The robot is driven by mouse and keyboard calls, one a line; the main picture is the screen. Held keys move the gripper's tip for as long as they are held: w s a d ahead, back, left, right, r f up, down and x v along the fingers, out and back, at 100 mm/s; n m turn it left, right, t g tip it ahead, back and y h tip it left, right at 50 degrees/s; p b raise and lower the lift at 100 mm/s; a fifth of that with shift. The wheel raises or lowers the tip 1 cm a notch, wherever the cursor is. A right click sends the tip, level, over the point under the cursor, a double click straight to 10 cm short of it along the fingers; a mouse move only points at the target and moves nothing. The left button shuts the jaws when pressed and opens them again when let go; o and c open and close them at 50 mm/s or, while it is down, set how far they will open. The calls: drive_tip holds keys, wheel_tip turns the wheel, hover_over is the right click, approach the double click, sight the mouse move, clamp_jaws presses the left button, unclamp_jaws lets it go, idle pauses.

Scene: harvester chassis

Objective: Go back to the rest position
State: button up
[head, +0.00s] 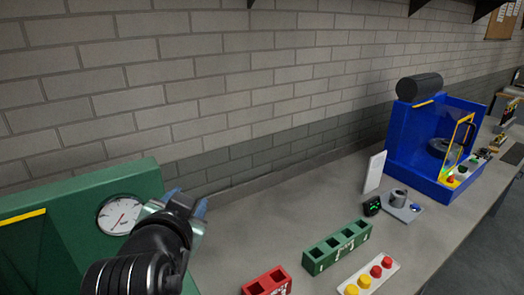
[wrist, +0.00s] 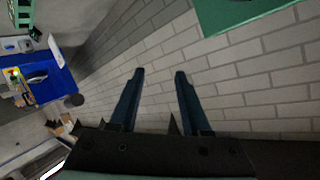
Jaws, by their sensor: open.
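My gripper (head: 186,199) is at the left of the head view, raised in front of the green machine and partly covering its right side. In the wrist view my gripper (wrist: 160,73) shows two dark blue fingers spread apart, with only the grey brick wall behind them. The jaws are open and nothing is between them. My arm comes up from the bottom of the head view.
A green machine (head: 60,203) with a round dial (head: 120,214) stands at left. The bench holds a green slotted block (head: 337,246), a red block (head: 266,283), a white tray with red and yellow knobs (head: 369,277), a small scale (head: 402,209) and a blue machine (head: 408,145).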

drive_tip(key=s+d+r+n+t, duration=0.15)
drive_tip(key=d+r+t, duration=0.25)
drive_tip(key=r, duration=0.5)
drive_tip(key=s+d+r+n+t, duration=0.1)
drive_tip(key=s+d+r+t, duration=0.25)
drive_tip(key=r, duration=0.55)
drive_tip(key=s+d+r+n+t+h+b, duration=0.1)
drive_tip(key=s+d+r+t, duration=0.4)
drive_tip(key=s+r, duration=0.5)
drive_tip(key=shift+s+r+n+t, duration=0.25)
drive_tip(key=shift+r+n+t, duration=0.25)
drive_tip(key=shift+r, duration=0.2)
